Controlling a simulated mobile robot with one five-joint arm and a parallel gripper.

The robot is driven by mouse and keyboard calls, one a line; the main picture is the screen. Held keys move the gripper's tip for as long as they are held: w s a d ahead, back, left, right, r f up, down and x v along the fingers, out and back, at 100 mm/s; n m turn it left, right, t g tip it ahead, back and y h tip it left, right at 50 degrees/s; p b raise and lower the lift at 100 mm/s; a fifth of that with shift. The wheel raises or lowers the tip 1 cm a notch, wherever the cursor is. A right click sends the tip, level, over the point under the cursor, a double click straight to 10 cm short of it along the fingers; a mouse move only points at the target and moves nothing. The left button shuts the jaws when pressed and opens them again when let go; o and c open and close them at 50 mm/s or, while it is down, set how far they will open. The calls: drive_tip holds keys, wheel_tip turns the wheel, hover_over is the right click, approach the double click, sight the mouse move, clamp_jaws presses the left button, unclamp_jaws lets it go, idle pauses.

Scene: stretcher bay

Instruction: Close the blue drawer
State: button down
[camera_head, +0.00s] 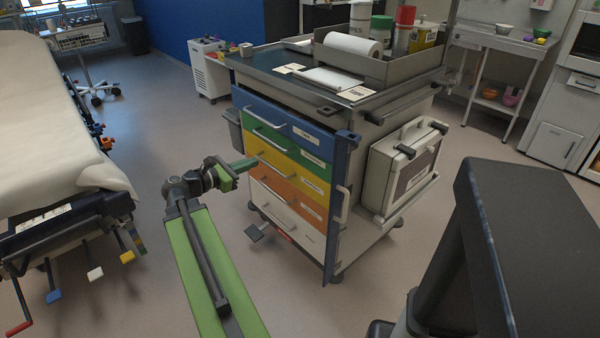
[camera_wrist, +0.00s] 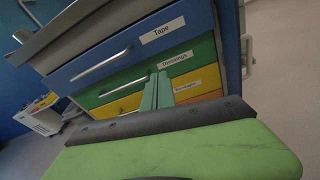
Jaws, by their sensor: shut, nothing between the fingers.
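The blue drawer (camera_head: 258,108) is the top drawer of the cart, with a silver bar handle and a "Tape" label. It also shows in the wrist view (camera_wrist: 128,62). Its front seems to stand slightly forward of the green drawer below, but how far it is out is hard to tell. My gripper (camera_head: 254,163) is shut and empty, left of and below the blue drawer's handle. In the wrist view its fingers (camera_wrist: 158,84) point towards the green drawer (camera_wrist: 120,87). I cannot tell whether they touch the cart.
Yellow (camera_head: 275,163), orange and white drawers lie below the green one. A blue upright bar (camera_head: 338,205) with a handle stands at the cart's right front corner. A stretcher (camera_head: 55,125) stands at the left. Clear floor (camera_head: 145,200) lies between stretcher and cart.

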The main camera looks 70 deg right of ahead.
drive_tip(key=s+d+n+g+b, duration=0.1)
drive_tip(key=s+d+n+g, duration=0.1)
drive_tip(key=s+d, duration=0.15)
drive_tip(key=h, duration=0.1)
approach(307, 138)
drive_tip(key=x, duration=0.6)
drive_tip(key=shift+s+d, duration=0.25)
drive_tip(key=shift+d, duration=0.05)
